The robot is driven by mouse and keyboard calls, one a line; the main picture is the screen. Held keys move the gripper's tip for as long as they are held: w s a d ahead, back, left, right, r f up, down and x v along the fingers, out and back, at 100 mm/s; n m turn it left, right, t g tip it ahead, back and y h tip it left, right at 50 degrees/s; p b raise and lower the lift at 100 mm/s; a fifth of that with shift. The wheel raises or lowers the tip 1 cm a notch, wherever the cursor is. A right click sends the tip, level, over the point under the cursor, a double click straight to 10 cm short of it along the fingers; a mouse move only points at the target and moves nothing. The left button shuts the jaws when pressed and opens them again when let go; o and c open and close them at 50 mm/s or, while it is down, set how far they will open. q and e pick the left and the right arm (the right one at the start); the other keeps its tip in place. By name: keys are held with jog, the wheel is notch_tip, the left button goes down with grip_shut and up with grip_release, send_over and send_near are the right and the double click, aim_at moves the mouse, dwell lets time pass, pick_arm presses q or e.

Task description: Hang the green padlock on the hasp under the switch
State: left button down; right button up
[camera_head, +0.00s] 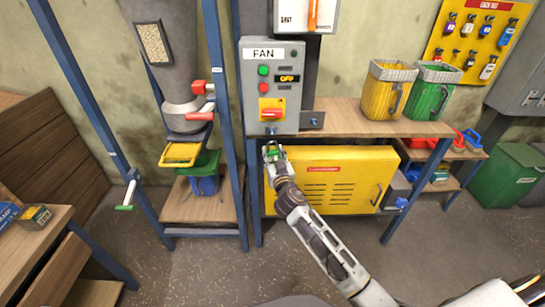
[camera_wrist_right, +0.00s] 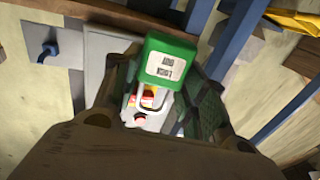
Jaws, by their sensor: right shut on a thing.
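The grey FAN control box (camera_head: 284,80) stands on a post in the head view. A red switch on a yellow plate (camera_head: 271,110) is at its lower left, with a small blue hasp (camera_head: 271,130) just below. My right gripper (camera_head: 272,152) is shut on the green padlock (camera_head: 273,149), just below the box. In the right wrist view the padlock (camera_wrist_right: 172,58) has a white label, and its metal shackle points toward the red-and-yellow switch (camera_wrist_right: 148,97). I cannot tell whether the shackle touches the hasp. My left gripper is not in view.
A wooden bench (camera_head: 345,121) extends right of the box, carrying a yellow bucket (camera_head: 384,96) and a green bucket (camera_head: 427,98). A yellow cabinet (camera_head: 335,178) sits underneath, behind my right arm. Blue posts (camera_head: 226,100) and the elevator chute stand left. A padlock board (camera_head: 475,42) hangs upper right.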

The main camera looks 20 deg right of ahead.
jog(key=shift+w, duration=0.2)
dwell(0.3)
jog(key=shift+w+d, duration=0.25)
jog(key=shift+w, duration=0.6)
jog(key=shift+w+d, duration=0.25)
jog(key=shift+w, duration=0.6)
jog(key=shift+w+d, duration=0.25)
jog(key=shift+w, duration=0.6)
jog(key=shift+r, duration=0.1)
jog(key=shift+w+d+b, duration=0.3)
jog(key=shift+w+b, duration=0.1)
jog(key=shift+w, duration=0.5)
jog(key=shift+w+d+b, duration=0.25)
jog(key=shift+w+b, duration=0.1)
jog(key=shift+w, duration=0.5)
jog(key=shift+f+b, duration=0.6)
jog(key=shift+f, duration=0.05)
jog(key=shift+d+f+b, duration=0.1)
jog(key=shift+f+b, duration=0.15)
jog(key=shift+b, duration=0.05)
dwell(0.6)
jog(key=o, duration=1.1)
jog(key=shift+o, duration=0.3)
jog(key=shift+s, duration=0.25)
